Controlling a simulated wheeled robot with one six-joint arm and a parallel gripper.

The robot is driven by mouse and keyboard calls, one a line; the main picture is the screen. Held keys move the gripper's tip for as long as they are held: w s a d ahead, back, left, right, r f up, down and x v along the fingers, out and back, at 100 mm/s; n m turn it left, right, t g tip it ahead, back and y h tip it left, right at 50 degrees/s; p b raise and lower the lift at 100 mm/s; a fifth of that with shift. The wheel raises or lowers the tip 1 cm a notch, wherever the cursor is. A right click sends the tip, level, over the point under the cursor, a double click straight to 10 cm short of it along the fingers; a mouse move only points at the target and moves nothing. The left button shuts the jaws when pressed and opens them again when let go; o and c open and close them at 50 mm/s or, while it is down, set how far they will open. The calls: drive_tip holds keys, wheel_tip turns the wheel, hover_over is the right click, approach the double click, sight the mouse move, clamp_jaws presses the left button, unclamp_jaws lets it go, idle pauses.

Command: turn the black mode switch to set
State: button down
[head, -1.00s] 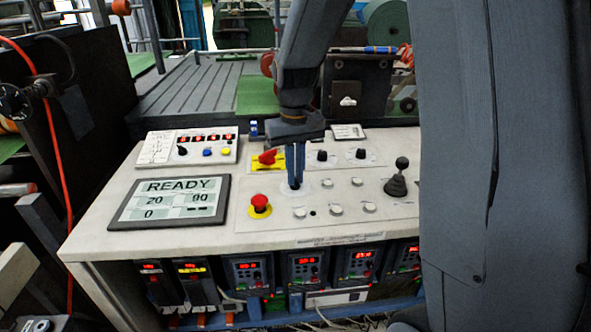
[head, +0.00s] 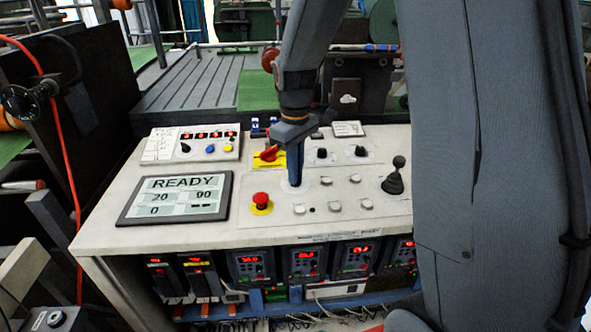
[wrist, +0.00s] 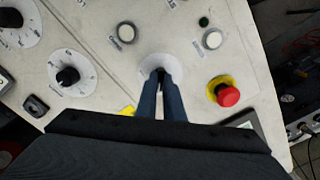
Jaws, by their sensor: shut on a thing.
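My gripper (head: 295,182) points down onto the console top, with its blue fingers closed at a round pale dial plate. In the wrist view the fingertips (wrist: 161,82) are shut on a small black switch (wrist: 161,72), of which only a dark sliver shows between them. The pale dial plate (wrist: 152,65) shows around the tips. The fingers hide the switch's pointer and most markings, so I cannot tell its setting. In the head view the switch is hidden behind the fingers.
A red emergency stop (head: 261,202) sits close by at front left. A red handle on a yellow plate (head: 262,165) is behind left. Black knobs (head: 361,152) and a joystick (head: 395,178) are to the right. A screen (head: 177,197) reads READY. White buttons (wrist: 212,39) lie near the fingers.

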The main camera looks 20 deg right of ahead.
idle(0.3)
drive_tip(key=c, duration=1.9)
unclamp_jaws()
drive_tip(key=shift+o, duration=0.2)
drive_tip(key=shift+r+b, duration=0.9)
drive_tip(key=shift+r, duration=3.05)
